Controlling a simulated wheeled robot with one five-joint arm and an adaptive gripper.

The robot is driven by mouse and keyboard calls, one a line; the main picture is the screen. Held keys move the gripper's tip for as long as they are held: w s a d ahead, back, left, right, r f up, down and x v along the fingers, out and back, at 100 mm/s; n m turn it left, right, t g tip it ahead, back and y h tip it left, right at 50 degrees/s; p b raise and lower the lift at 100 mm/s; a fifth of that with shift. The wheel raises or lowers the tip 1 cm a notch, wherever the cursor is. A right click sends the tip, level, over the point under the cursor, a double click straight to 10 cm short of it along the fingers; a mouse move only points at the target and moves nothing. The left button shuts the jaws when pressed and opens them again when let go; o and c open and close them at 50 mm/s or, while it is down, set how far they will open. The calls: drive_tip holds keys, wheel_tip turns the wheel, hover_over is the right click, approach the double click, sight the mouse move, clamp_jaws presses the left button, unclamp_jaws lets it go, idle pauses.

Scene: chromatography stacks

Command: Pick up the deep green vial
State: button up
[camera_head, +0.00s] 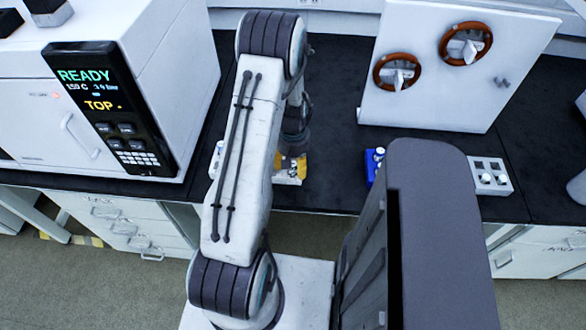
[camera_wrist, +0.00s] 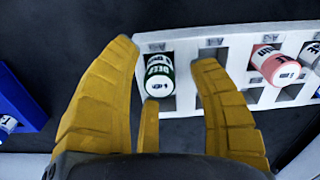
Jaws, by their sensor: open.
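The deep green vial (camera_wrist: 158,75) has a white label and a white cap and sits in a slot of a white rack (camera_wrist: 186,72). In the wrist view it lies between the yellow fingers of my gripper (camera_wrist: 165,56), closer to the left one. My gripper is open, and I cannot tell whether any finger touches the vial. In the head view my gripper (camera_head: 292,165) is partly hidden by my arm, over the rack at the counter's front. The green vial cannot be made out there.
A pink vial (camera_wrist: 271,65) sits further right in the same rack, with another white-capped vial (camera_wrist: 311,50) at the edge. A blue rack (camera_wrist: 22,105) stands to the left.

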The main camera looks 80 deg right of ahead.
drive_tip(key=shift+c, duration=0.2)
clamp_jaws()
idle(0.4)
